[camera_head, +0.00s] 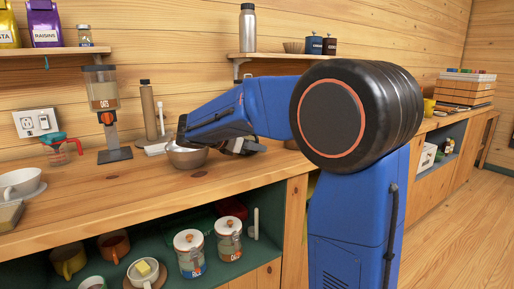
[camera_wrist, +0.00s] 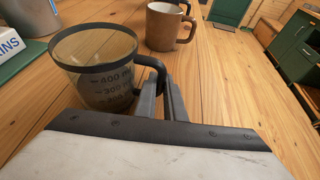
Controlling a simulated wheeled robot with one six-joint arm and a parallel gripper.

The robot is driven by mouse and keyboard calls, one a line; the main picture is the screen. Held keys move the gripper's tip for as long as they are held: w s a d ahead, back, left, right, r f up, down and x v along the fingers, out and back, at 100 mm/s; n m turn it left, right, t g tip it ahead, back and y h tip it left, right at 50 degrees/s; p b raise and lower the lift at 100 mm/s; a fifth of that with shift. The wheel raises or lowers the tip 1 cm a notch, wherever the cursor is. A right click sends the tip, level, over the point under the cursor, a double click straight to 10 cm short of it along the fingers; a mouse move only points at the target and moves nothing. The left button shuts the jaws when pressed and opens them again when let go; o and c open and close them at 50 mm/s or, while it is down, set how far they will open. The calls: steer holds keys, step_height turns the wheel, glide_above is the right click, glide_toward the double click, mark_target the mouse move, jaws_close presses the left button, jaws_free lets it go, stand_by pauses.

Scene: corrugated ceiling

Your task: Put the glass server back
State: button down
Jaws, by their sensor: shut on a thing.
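The glass server (camera_wrist: 100,80) is a clear jug with a black rim, a black handle and ml marks on its side. It stands close in front of my gripper (camera_wrist: 161,98) in the wrist view, left of the fingers. The dark fingers are shut on its handle. Whether its base touches the wood below cannot be told. In the head view my blue arm reaches over the wooden counter (camera_head: 130,186), and I cannot make out the server there.
A brown mug (camera_wrist: 162,27) stands just beyond the server. A box (camera_wrist: 14,46) lies at the left.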

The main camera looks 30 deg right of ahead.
steer(key=c, duration=1.8)
jaws_free()
steer(key=shift+c, duration=0.2)
steer(key=v, duration=1.2)
steer(key=shift+s, duration=0.1)
